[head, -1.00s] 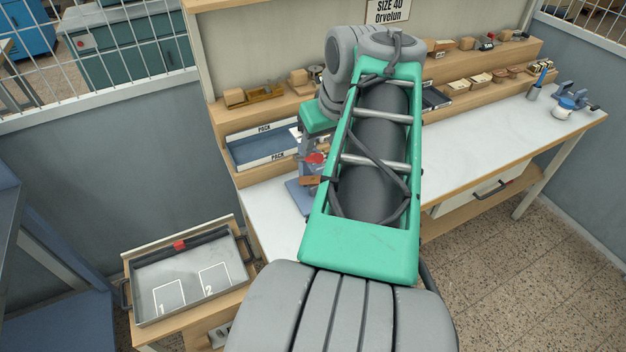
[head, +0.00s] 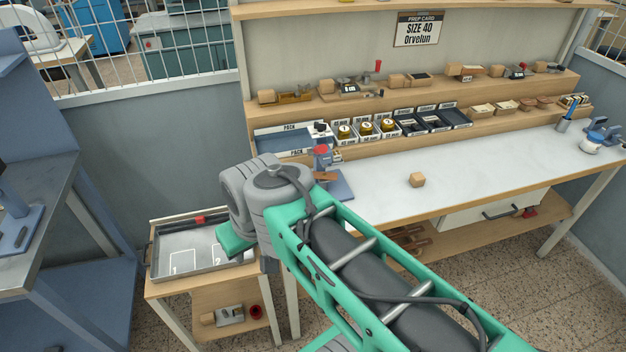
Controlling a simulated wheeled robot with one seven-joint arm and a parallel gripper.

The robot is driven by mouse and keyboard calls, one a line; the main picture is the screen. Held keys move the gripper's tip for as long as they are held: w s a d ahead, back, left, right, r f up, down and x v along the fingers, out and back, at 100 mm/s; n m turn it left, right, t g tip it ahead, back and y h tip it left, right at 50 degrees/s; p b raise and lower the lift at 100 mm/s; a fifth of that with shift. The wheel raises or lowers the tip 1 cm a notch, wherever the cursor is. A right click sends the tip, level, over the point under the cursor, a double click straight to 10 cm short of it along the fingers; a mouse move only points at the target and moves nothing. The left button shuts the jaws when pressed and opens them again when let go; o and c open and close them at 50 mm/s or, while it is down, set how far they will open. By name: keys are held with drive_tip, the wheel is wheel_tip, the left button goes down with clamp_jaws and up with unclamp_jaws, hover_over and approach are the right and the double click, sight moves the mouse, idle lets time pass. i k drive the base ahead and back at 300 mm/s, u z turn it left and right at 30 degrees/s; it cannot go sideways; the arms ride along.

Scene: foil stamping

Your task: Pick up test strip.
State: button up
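I cannot single out the test strip with certainty. A small flat brown piece (head: 325,177) shows at the blue press (head: 340,190) on the left end of the white bench; it is too small to tell what it is. Flat tan and brown pieces (head: 507,106) lie on the lower shelf at the right. My arm reaches from the lower right to a grey joint left of the press, with a short green link pointing down-left over the tray stand. My gripper's fingers are not visible beyond that link.
A grey tray (head: 166,272) marked 1 and 2 sits on a low wooden stand at left. A blue PACK tray (head: 280,143) and small bins (head: 410,126) line the lower shelf.

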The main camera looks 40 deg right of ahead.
sight(322, 175)
drive_tip(key=u, duration=3.05)
drive_tip(key=k, duration=1.1)
drive_tip(key=z, duration=0.6)
